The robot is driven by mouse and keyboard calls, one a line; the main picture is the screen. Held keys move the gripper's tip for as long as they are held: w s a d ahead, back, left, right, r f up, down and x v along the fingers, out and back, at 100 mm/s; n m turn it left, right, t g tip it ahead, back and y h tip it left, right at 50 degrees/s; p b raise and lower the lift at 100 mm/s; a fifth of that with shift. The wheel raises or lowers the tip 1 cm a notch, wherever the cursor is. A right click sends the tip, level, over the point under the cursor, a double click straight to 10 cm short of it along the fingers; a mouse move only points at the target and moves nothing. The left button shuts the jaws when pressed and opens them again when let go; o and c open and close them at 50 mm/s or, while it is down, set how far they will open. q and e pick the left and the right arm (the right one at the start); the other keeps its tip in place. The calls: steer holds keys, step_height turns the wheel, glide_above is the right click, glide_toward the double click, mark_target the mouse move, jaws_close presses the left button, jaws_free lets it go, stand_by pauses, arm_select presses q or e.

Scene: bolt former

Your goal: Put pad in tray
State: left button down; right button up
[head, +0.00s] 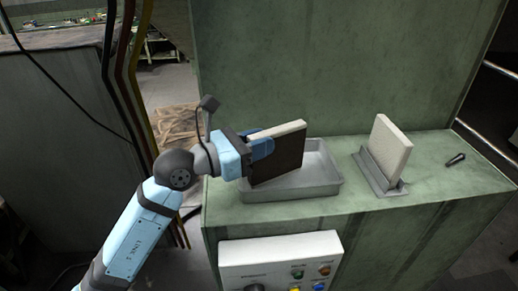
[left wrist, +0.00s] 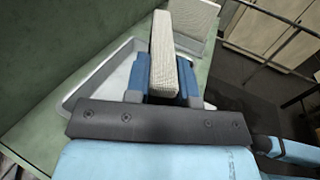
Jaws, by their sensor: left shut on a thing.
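My left gripper (head: 262,147) comes in from the left and is shut on a pad (head: 278,155) with a dark face and a pale edge. It holds the pad upright over the grey metal tray (head: 322,168) on the green ledge. The pad hides part of the tray, and I cannot tell whether its lower edge touches the tray floor. In the left wrist view the pad (left wrist: 165,55) stands between the two blue fingers, with the tray (left wrist: 92,80) behind and beside it. My right gripper is not in view.
A second, pale pad (head: 390,146) stands in a grey holder (head: 378,177) to the right of the tray. A small dark cylinder (head: 455,159) lies farther right on the green ledge (head: 440,190). A control panel (head: 281,263) is on the front below. A green wall rises behind.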

arm_select(q)
step_height(320, 180, down, 2)
steer(key=shift+f, duration=0.2)
steer(key=c, duration=1)
jaws_free()
steer(key=shift+r, duration=0.1)
steer(key=shift+r, duration=0.1)
